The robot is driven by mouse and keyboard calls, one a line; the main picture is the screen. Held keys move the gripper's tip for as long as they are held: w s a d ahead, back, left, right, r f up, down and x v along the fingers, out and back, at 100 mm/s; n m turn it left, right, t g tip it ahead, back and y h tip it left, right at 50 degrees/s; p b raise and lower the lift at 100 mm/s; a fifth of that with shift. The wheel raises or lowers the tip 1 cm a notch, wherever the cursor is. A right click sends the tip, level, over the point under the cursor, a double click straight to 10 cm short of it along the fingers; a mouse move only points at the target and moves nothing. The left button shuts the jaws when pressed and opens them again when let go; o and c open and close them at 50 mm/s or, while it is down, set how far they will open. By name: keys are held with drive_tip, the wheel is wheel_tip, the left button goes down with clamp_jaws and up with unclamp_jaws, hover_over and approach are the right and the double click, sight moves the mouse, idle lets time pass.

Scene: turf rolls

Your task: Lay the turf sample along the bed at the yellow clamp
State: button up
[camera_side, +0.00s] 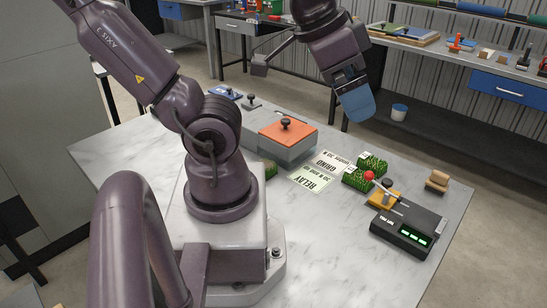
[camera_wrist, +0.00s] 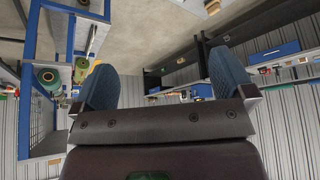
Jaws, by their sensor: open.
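Green turf pieces sit on the marble-topped table in the side view. One (camera_side: 372,163) is at the back right, and another (camera_side: 355,180) is just in front of it, beside the yellow clamp (camera_side: 380,198). A third bit of turf (camera_side: 270,169) shows partly behind my arm. I cannot tell which turf piece is the sample, nor make out the bed clearly. My gripper (camera_side: 357,108) is raised above the table's far edge, away from the turf. Its blue fingers stand apart and empty in the wrist view (camera_wrist: 166,85).
A black box with green displays (camera_side: 407,232) stands right of the clamp. Brown blocks (camera_side: 437,181) lie near the right edge. An orange-topped grey box (camera_side: 288,143) stands at the back, near printed cards (camera_side: 310,179). The front middle of the table is clear.

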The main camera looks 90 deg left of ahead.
drive_tip(key=a+f+n+g, duration=0.2)
drive_tip(key=a+f+g, duration=0.4)
drive_tip(key=a+f, duration=0.55)
drive_tip(key=s+a+f+m+g+y, duration=0.1)
drive_tip(key=s+a+f+m, duration=0.2)
drive_tip(key=s+a+f, duration=0.1)
drive_tip(key=s+a+f+m+g+y, duration=0.1)
drive_tip(key=s+a+f+m, duration=0.3)
drive_tip(key=f, duration=0.3)
drive_tip(key=s+a+f+m+y, duration=0.1)
drive_tip(key=s+a+f+m, duration=0.3)
drive_tip(key=a+f, duration=0.2)
drive_tip(key=shift+a+g, duration=0.1)
drive_tip(key=shift+g, duration=0.3)
drive_tip(key=shift+a+x, duration=0.1)
drive_tip(key=shift+x, duration=1.2)
drive_tip(key=shift+a+x, duration=0.15)
drive_tip(key=shift+x, duration=1.2)
drive_tip(key=c, duration=0.9)
